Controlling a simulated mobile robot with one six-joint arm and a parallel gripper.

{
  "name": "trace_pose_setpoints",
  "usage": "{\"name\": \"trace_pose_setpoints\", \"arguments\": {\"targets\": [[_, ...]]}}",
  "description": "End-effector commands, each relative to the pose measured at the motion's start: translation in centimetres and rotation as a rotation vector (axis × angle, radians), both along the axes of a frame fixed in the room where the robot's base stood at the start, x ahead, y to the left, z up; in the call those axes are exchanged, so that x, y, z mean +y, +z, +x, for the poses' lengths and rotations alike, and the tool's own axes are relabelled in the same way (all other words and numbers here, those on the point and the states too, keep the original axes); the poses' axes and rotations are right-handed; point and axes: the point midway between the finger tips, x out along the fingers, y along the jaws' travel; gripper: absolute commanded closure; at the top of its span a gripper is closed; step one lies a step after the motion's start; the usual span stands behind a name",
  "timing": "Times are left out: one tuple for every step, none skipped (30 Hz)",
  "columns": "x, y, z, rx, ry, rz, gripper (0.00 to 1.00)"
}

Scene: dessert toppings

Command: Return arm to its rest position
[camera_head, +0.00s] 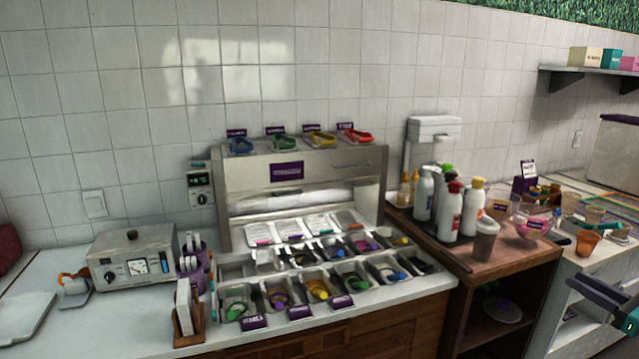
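My gripper (599,293) shows at the right edge of the head view, a dark grey shape pointing left with a green-lit part behind it. It is in front of the right-hand counter, in the air, apart from the topping station. The rest of my arm is out of view.
A metal topping station (300,180) with several filled trays stands on the white counter (130,325). White bottles (447,211) and a lidded cup (484,240) stand on a wooden cabinet (510,262). An orange cup (587,241) is on the right-hand counter above my gripper.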

Motion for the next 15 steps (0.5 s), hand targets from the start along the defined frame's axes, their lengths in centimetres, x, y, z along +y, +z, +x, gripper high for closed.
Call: {"name": "trace_pose_setpoints", "arguments": {"targets": [[0.2, -0.2, 0.4, -0.002, -0.006, 0.015, 0.72], [0.2, -0.2, 0.7, -0.004, -0.012, 0.024, 0.72], [0.2, -0.3, 0.9, -0.005, -0.018, 0.036, 0.72], [0.3, -0.4, 1.2, -0.007, -0.024, 0.046, 0.72], [0.3, -0.5, 1.5, -0.009, -0.03, 0.058, 0.72], [0.4, -0.6, 1.9, -0.012, -0.037, 0.073, 0.72], [0.4, -0.7, 2.2, -0.014, -0.043, 0.084, 0.72], [0.4, -0.8, 2.4, -0.016, -0.049, 0.095, 0.72], [0.5, -0.9, 2.9, -0.018, -0.058, 0.115, 0.72], [0.6, -1.0, 3.3, -0.021, -0.067, 0.129, 0.72], [0.6, -1.1, 3.6, -0.023, -0.073, 0.145, 0.72], [0.7, -1.4, 4.1, -0.025, -0.085, 0.167, 0.72], [0.8, -1.6, 4.5, -0.028, -0.093, 0.186, 0.72], [0.9, -1.7, 4.9, -0.031, -0.103, 0.204, 0.72], [1.0, -2.0, 5.5, -0.032, -0.115, 0.232, 0.72]]}}
